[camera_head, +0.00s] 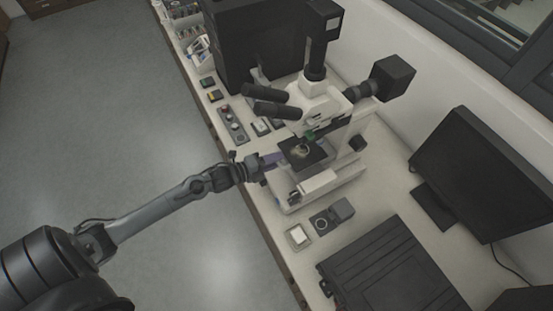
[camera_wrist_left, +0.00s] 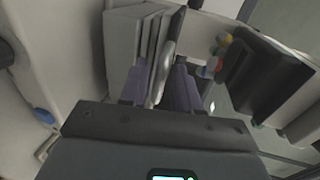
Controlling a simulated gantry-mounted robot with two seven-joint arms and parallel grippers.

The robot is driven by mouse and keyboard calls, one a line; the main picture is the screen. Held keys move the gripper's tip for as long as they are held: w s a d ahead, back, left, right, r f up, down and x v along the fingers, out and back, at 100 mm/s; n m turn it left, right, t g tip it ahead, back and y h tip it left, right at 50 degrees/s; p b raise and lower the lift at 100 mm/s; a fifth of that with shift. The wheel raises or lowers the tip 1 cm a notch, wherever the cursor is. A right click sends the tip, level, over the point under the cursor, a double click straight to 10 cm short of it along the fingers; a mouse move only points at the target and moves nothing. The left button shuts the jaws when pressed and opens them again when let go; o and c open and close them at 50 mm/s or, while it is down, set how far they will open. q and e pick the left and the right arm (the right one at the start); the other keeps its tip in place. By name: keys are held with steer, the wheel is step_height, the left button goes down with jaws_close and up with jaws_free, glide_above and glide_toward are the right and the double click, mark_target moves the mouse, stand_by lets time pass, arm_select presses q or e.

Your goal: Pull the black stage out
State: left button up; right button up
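The black stage (camera_head: 304,151) is a dark flat plate with a pale round spot on the white microscope (camera_head: 318,100), under its objectives. My left gripper (camera_head: 275,159) reaches in from the left and its purple fingers are at the stage's near left side. In the left wrist view the two purple fingers (camera_wrist_left: 160,88) stand apart, with a narrow light-grey part (camera_wrist_left: 165,66) between them. I cannot tell whether the fingers touch that part. The stage's edge behind the fingertips is partly hidden. My right gripper is not in view.
A small grey device (camera_head: 332,216) and a white square dish (camera_head: 298,236) sit on the bench in front of the microscope. A black case (camera_head: 390,270) lies nearer, with a monitor (camera_head: 490,170) to the right. Button boxes (camera_head: 232,124) line the bench's left edge. The floor on the left is clear.

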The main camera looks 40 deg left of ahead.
arm_select(q)
steer(key=shift+w+d+f, duration=0.1)
steer(key=shift+w+d, duration=0.05)
steer(key=shift+w, duration=0.25)
jaws_close()
